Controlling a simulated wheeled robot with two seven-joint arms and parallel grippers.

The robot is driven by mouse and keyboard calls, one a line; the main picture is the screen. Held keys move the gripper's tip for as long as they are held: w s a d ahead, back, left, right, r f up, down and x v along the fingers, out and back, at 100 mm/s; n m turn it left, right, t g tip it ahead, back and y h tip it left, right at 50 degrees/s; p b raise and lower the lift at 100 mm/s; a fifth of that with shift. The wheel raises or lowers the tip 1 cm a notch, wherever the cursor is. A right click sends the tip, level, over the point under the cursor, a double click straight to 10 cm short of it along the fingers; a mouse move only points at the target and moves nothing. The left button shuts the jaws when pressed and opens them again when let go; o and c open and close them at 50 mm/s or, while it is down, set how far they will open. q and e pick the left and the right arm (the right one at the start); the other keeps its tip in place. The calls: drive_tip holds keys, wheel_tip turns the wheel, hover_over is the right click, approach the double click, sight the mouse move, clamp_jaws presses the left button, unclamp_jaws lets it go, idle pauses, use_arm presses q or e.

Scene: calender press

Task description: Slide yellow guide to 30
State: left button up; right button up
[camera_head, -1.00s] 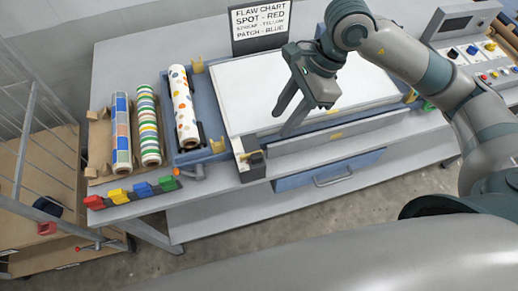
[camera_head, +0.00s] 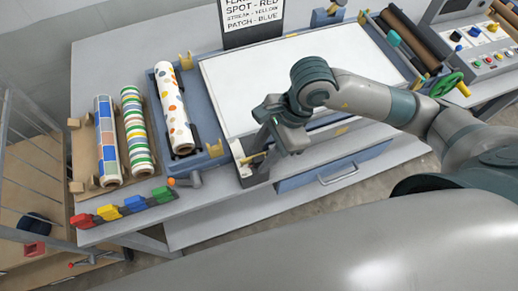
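A small yellow piece (camera_head: 253,158), which looks like the yellow guide, sits at the left end of the front rail of the white-topped press bed (camera_head: 300,82). My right gripper (camera_head: 256,164) points down at this left end, right beside the yellow piece. Its fingers overlap the piece and the dark end block in the picture. I cannot tell whether they touch or hold it. The scale and its numbers are too small to read. Another small yellow mark (camera_head: 342,131) shows further right along the front rail. My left gripper is not in view.
Several patterned rolls (camera_head: 134,130) lie left of the bed. Colored blocks (camera_head: 134,203) line the front left table edge, near an orange-knobbed lever (camera_head: 190,181). A flaw chart (camera_head: 252,18) stands behind. A green handwheel (camera_head: 446,84) and control panel (camera_head: 485,60) are at right.

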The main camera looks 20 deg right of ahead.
drive_tip(key=shift+s+f, duration=0.1)
clamp_jaws()
drive_tip(key=shift+w+f+b, duration=0.2)
drive_tip(key=shift+w+b, duration=0.35)
drive_tip(key=shift+w, duration=0.1)
drive_tip(key=w+b, duration=0.5)
drive_tip(key=w, duration=0.1)
drive_tip(key=shift+w+a+f, duration=0.1)
drive_tip(key=shift+w+a, duration=0.05)
drive_tip(key=shift+w, duration=0.6)
drive_tip(key=shift+r, duration=0.25)
unclamp_jaws()
drive_tip(key=shift+r, duration=0.1)
